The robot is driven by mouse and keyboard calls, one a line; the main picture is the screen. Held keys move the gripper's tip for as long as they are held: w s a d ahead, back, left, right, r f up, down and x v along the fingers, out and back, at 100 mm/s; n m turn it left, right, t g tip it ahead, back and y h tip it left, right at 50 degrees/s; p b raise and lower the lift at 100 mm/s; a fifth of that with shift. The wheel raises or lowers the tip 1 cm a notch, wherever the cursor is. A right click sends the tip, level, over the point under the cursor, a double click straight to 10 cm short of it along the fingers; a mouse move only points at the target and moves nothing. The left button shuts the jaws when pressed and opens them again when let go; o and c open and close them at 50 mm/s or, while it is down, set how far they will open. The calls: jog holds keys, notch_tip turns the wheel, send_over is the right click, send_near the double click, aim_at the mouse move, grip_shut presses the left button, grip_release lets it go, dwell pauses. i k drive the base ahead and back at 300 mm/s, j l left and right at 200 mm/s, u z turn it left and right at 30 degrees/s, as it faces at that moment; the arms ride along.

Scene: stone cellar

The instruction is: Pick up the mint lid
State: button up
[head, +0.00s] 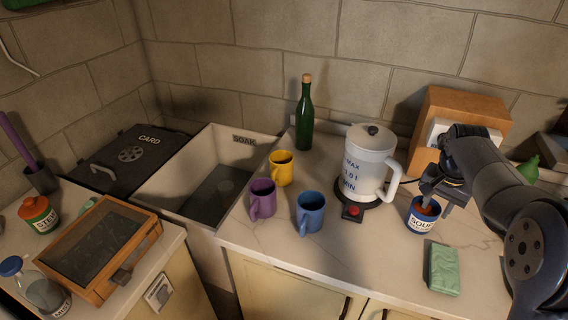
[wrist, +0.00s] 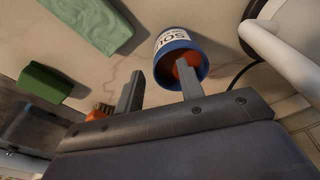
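A mint-green flat block (head: 443,268) lies on the counter at the front right; it is the only mint-coloured thing I see clearly, and I cannot tell whether it is a lid. It also shows at the top left of the wrist view (wrist: 95,20). My gripper (head: 432,187) is above the soup can, behind the mint block and apart from it. In the wrist view its two fingers (wrist: 159,68) are apart with nothing held between them. One finger overlaps the mouth of the soup can (wrist: 180,42); I cannot tell whether it reaches inside.
The blue-and-white soup can (head: 422,215) is open, with red inside. A white kettle (head: 367,165) stands left of it. Blue (head: 310,212), purple (head: 263,199) and yellow (head: 281,169) mugs and a green bottle (head: 304,120) stand further left. Counter left of the mint block is clear.

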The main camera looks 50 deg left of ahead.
aim_at(88, 204)
jog(key=j+u, duration=0.35)
jog(key=u, duration=0.15)
jog(key=j+u, duration=0.35)
jog(key=u, duration=0.15)
jog(key=i+j+u, duration=0.1)
jog(key=j+u, duration=0.25)
jog(key=u, duration=0.15)
jog(key=i+j+u, duration=0.2)
jog(key=u, duration=0.15)
jog(key=i+j+u, duration=0.25)
jog(key=u, duration=0.15)
